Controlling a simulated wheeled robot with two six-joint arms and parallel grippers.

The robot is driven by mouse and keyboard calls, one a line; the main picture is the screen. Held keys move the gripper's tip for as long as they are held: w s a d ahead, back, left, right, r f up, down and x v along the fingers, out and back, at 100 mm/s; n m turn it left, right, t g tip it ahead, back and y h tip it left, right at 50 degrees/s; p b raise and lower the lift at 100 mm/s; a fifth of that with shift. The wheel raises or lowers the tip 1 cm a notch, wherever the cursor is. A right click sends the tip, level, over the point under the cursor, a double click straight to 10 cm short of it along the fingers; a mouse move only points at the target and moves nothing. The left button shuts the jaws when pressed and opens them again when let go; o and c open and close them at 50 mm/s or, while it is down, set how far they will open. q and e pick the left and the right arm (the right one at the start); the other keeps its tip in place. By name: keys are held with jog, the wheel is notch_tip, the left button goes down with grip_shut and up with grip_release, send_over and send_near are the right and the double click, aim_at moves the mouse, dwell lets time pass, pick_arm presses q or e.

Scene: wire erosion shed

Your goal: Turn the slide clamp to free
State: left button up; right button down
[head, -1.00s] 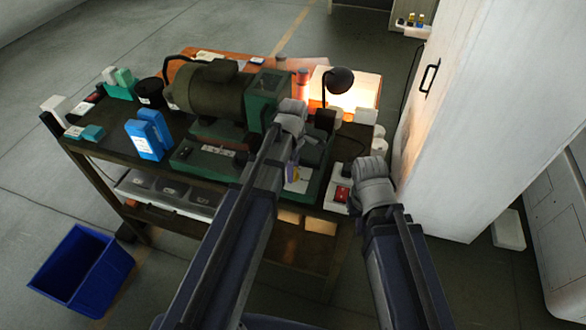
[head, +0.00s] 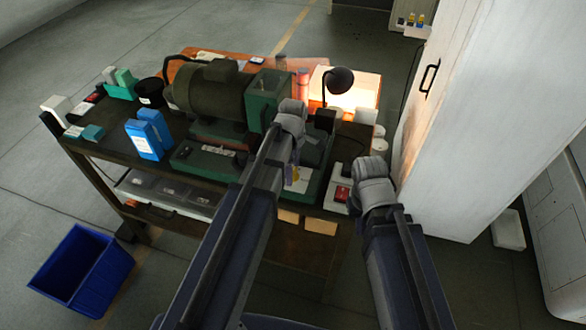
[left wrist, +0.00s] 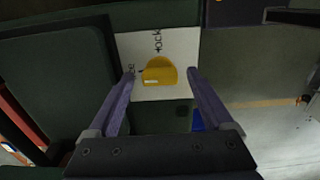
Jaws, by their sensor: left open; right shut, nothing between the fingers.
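The slide clamp is a yellow knob (left wrist: 159,72) on a white plate (left wrist: 184,42) in the left wrist view. A pale mark shows on the knob's lower left. A label reading "lock" stands above the knob; another label to its left is partly covered. My left gripper (left wrist: 161,73) is open, its two purple fingers on either side of the knob, apparently not touching it. In the head view my left gripper (head: 291,172) is at the green machine's front, mostly hidden by its arm. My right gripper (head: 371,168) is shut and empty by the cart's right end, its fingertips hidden.
The green machine with a motor (head: 210,88) fills the middle of the cart. A black lamp (head: 339,80) stands behind my left gripper. A red switch (head: 342,193) is between my arms. A white cabinet (head: 470,130) stands close on the right.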

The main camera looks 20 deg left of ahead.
pick_arm(q)
jog(key=shift+r, duration=0.1)
notch_tip(320, 180, up, 8)
jog(key=p, duration=0.8)
jog(key=shift+f, duration=0.2)
jog(key=shift+s+d+f, duration=0.1)
jog(key=shift+f, duration=0.05)
jog(key=s+d+f+m+b, duration=0.5)
jog(key=s+f+m+b, duration=0.1)
jog(key=m, duration=0.4)
jog(key=s+d+f+m+y+b, duration=0.1)
jog(key=s+d+f+m+b, duration=0.4)
jog(key=m, duration=0.6)
jog(key=s+f+b, duration=0.1)
jog(key=s+b, duration=0.1)
jog(key=s, duration=0.1)
jog(key=shift+s+d+f+m, duration=0.15)
jog(key=shift+s+f+m, duration=0.15)
jog(key=shift+s+f, duration=0.05)
jog(key=shift+c, duration=0.3)
